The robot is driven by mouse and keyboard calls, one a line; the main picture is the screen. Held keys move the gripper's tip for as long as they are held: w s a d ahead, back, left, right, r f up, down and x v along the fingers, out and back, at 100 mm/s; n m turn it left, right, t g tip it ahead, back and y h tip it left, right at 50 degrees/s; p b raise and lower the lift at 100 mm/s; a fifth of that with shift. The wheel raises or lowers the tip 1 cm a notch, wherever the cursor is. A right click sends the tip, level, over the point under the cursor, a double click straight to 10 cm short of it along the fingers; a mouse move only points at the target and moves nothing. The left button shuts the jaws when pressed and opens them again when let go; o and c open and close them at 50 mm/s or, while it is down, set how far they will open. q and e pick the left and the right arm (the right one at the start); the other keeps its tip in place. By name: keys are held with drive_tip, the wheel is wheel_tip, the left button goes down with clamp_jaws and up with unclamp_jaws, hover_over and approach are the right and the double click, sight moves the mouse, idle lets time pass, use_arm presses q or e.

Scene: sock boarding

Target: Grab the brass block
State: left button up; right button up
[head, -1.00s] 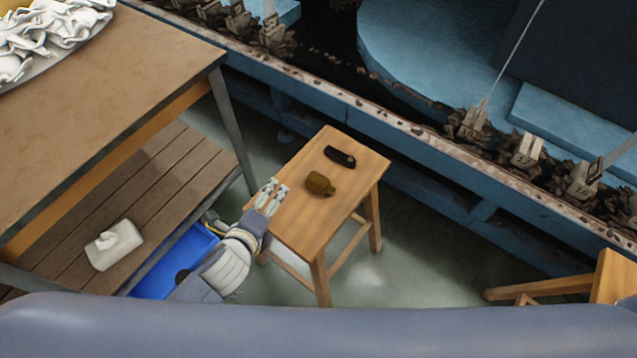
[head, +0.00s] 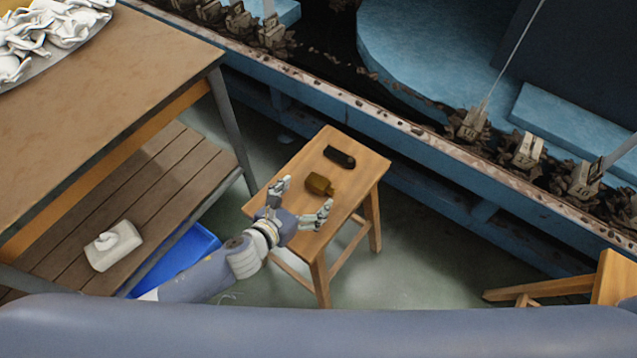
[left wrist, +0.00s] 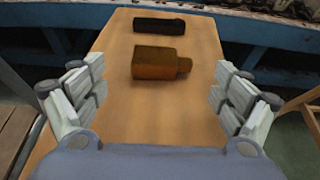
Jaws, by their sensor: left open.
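The brass block (head: 320,185) is a small brown-gold piece with a narrower stub on its right end. It lies on the wooden stool (head: 345,218). In the left wrist view the brass block (left wrist: 158,63) lies ahead of my left gripper (left wrist: 157,97), between the lines of its two fingers but beyond their tips. My left gripper (head: 303,198) is open and empty over the near left part of the stool, apart from the block. My right gripper is not in view.
A black object (head: 340,156) lies on the stool behind the block; it also shows in the left wrist view (left wrist: 158,26). A wooden table (head: 120,90) stands at left, with a blue bin (head: 178,262) below. A blue machine frame (head: 300,100) runs behind the stool.

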sight(321, 183)
use_arm(q)
drive_tip(key=shift+d+r+x, duration=0.1)
drive_tip(key=shift+r+x, duration=0.05)
drive_tip(key=shift+x, duration=1.2)
drive_tip(key=shift+d+r+x, duration=0.1)
drive_tip(key=shift+r+x, duration=0.05)
drive_tip(key=shift+x, duration=1.15)
drive_tip(key=shift+c, duration=0.3)
drive_tip(key=c, duration=1.3)
